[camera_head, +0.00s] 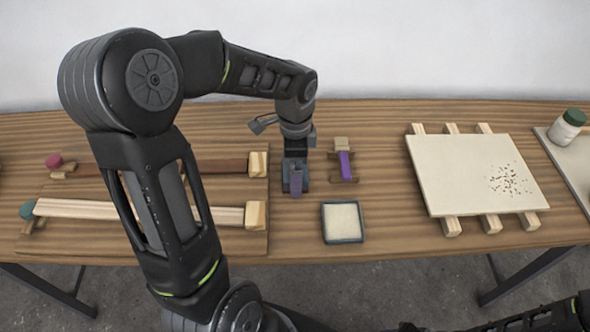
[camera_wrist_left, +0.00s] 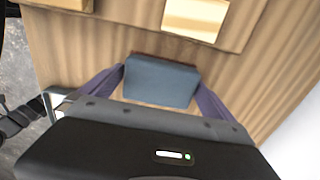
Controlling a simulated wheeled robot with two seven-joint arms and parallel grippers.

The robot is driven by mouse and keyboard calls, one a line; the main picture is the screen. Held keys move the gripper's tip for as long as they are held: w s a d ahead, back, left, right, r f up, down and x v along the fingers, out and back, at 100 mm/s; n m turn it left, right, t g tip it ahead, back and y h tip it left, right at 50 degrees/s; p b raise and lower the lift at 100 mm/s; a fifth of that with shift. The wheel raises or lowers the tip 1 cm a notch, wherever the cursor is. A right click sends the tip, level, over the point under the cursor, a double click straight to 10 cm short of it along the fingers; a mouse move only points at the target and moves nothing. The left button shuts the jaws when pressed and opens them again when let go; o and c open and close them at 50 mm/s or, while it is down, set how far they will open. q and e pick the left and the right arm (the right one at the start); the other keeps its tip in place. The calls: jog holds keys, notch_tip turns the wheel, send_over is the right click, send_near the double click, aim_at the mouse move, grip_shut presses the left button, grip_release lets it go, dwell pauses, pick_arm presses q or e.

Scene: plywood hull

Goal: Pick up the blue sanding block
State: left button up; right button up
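The blue sanding block (camera_wrist_left: 160,80) shows in the left wrist view, with a dark reddish strip along its far edge. It lies between the two purple fingers of my left gripper (camera_wrist_left: 162,76), one on each side, with the tips close to its sides. I cannot tell whether they press on it. In the head view my left gripper (camera_head: 296,185) points down at the middle of the workbench. The block is mostly hidden there by the gripper. My right gripper is out of view; only part of a dark arm shows at the bottom right.
Right of the gripper stands a small wooden piece with a purple band (camera_head: 345,167). A dark-rimmed square tray (camera_head: 342,241) lies nearer. A pale panel (camera_head: 450,175) rests on battens at the right, near a green-capped jar (camera_head: 566,128). Wooden strips (camera_head: 140,211) lie left.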

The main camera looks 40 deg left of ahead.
pick_arm(q)
jog(key=c, duration=1.2)
jog(key=shift+c, duration=0.2)
notch_tip(320, 180, up, 10)
jog(key=shift+r, duration=0.1)
jog(key=o, duration=1)
jog(key=c, duration=0.8)
